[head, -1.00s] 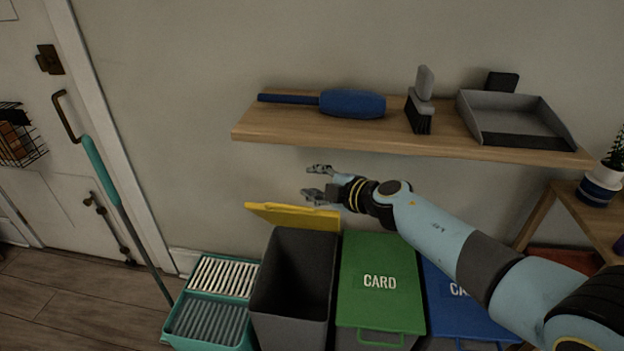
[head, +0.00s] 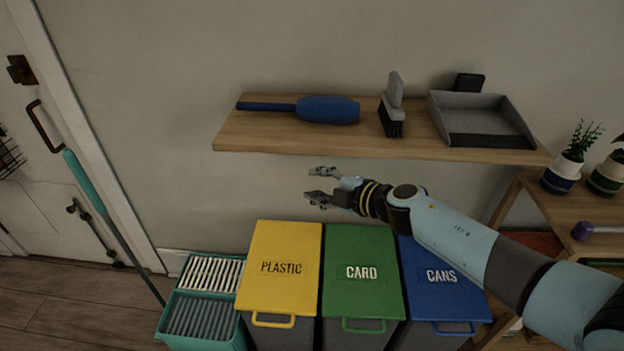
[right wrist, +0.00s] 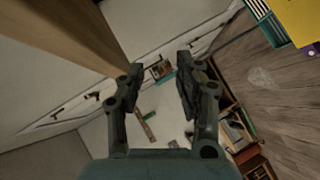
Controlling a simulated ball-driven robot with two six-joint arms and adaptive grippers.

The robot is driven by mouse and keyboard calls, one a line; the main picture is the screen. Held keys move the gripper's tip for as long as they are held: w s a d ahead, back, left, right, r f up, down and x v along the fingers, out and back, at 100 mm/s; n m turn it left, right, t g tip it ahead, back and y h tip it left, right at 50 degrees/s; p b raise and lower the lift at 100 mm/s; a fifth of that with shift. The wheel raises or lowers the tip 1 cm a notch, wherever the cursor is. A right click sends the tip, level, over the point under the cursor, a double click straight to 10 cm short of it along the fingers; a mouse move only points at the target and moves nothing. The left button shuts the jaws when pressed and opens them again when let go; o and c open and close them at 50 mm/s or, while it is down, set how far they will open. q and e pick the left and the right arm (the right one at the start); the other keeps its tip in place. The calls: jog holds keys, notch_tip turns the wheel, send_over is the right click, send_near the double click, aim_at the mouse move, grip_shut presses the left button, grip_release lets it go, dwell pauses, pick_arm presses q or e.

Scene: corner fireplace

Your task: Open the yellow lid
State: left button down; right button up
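The yellow lid (head: 281,262), marked PLASTIC, lies flat and shut on its grey bin, with a yellow loop handle at its front edge. A corner of the lid also shows at the top right of the right wrist view (right wrist: 300,20). My right gripper (head: 314,185) is above and behind the lid, in front of the wall and below the shelf, touching nothing that I can see. Its two fingers are apart and empty, also in the right wrist view (right wrist: 158,85). My left gripper does not show.
A green CARD bin (head: 361,272) and a blue CANS bin (head: 440,280) stand to the right. A teal crate (head: 206,300) is to the left. A wooden shelf (head: 240,132) with cleaning tools hangs above my right gripper. A teal-handled pole (head: 84,182) leans near the door.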

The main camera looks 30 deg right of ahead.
jog(key=shift+r+p+v, duration=0.15)
jog(key=shift+p+v, duration=0.3)
jog(key=shift+v, duration=0.4)
jog(key=shift+r+p+v, duration=0.2)
jog(key=shift+p+v, duration=0.25)
jog(key=shift+v, duration=0.35)
jog(key=shift+w+d, duration=0.15)
